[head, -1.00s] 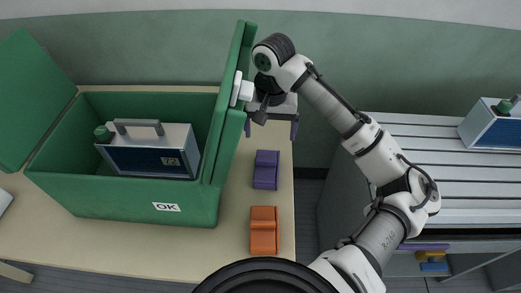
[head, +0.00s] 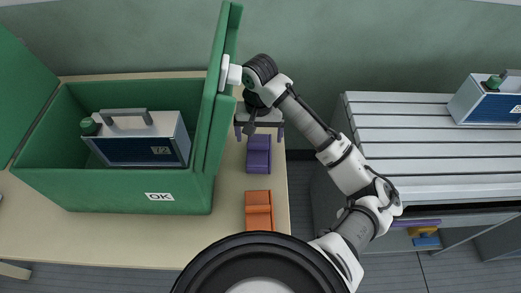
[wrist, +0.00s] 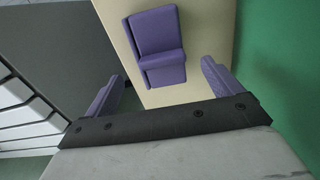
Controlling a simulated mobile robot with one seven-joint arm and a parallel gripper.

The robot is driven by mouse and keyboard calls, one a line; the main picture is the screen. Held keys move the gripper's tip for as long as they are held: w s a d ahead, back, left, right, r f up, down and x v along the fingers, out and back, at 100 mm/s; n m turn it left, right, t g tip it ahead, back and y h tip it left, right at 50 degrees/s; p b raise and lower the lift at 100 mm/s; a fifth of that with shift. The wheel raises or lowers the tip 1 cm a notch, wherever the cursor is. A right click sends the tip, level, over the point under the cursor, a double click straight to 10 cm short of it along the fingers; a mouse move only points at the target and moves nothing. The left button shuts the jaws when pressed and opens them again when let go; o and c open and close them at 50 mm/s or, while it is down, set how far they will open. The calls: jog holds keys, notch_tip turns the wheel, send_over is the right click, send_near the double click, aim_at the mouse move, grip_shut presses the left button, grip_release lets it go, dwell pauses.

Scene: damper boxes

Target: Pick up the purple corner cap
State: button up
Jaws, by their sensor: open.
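The purple corner cap (head: 258,160) lies on the tan worktop to the right of the green box, just in front of my gripper (head: 259,132). In the wrist view the purple corner cap (wrist: 158,45) shows as a block with a raised step. It lies ahead of my gripper (wrist: 162,72) and roughly between the lines of its two purple fingers. The fingers are spread wide with nothing between them. I cannot tell the height of the fingers above the worktop.
The green box (head: 110,192), marked OK, stands open with a case (head: 140,140) inside. Its raised right flap (head: 215,110) is close beside my wrist. An orange cap (head: 258,211) lies nearer on the worktop. A slatted bench (head: 420,150) with another case (head: 485,100) is at right.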

aim_at(259, 143)
jog(key=shift+s+f, duration=0.15)
jog(key=shift+f, duration=0.95)
jog(key=shift+s+f, duration=0.15)
jog(key=shift+f, duration=0.95)
jog(key=c, duration=1.1)
